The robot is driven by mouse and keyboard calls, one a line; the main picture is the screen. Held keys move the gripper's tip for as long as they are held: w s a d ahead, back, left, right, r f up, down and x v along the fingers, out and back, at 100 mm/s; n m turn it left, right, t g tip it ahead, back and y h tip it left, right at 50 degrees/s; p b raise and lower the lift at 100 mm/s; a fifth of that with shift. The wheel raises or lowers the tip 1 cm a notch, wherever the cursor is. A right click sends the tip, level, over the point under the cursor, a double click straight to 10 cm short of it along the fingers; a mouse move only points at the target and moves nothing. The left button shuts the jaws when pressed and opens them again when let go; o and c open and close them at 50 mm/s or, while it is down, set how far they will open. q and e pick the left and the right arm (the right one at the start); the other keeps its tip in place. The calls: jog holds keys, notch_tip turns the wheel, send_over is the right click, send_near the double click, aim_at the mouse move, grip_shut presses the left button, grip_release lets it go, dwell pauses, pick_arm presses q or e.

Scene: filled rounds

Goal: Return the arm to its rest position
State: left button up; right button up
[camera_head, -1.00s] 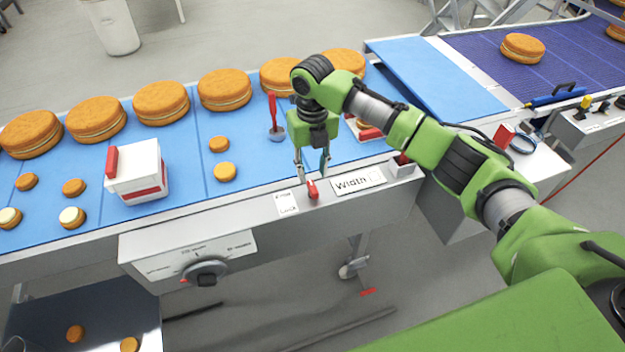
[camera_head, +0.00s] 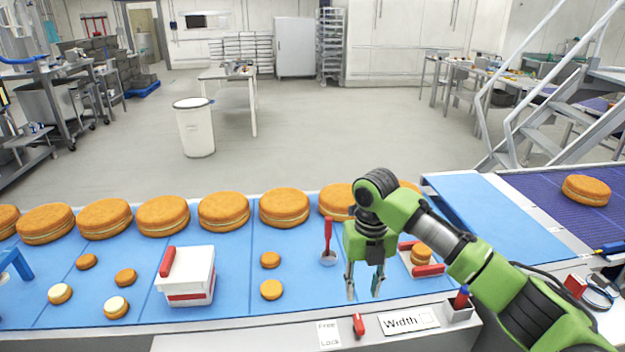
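My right gripper (camera_head: 364,284) hangs over the front edge of the blue conveyor, above the red lever (camera_head: 359,325) on the front rail. Its two fingers point down and stand apart, with nothing seen between them. My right arm (camera_head: 460,252) comes in from the lower right with its elbow bent. My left gripper is not in view.
Large filled rounds (camera_head: 223,211) line the far side of the blue conveyor (camera_head: 230,318). A white box with a red handle (camera_head: 188,276), small rounds (camera_head: 271,290) and a red-handled tool (camera_head: 328,240) are near my gripper. A "Width" label (camera_head: 408,321) is on the rail.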

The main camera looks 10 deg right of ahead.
jog(key=s+a+f+m+t+y, duration=0.1)
jog(key=s+a+f+m+y, duration=0.1)
jog(key=s+a+f+m, duration=0.45)
jog(key=s+a+f+m+t+y, duration=0.1)
jog(key=s+a+f+m, duration=0.2)
jog(key=s+f+m, duration=0.6)
jog(key=s+d+m+t+h, duration=0.2)
jog(key=s+d+m+h, duration=0.1)
jog(key=s+d+m, duration=1.25)
notch_tip(320, 180, down, 28)
jog(key=s+a+m+g+b, duration=0.2)
jog(key=a+m+b, duration=0.1)
jog(key=s+d+f+b, duration=0.1)
jog(key=s+f, duration=0.8)
jog(key=s+d+f+g+b, duration=0.1)
jog(key=s+d+f, duration=0.1)
jog(key=s+f, duration=0.6)
notch_tip(320, 180, down, 2)
jog(key=shift+s+d+f, duration=0.15)
jog(key=shift+s+d, duration=0.15)
jog(key=shift+s, duration=0.05)
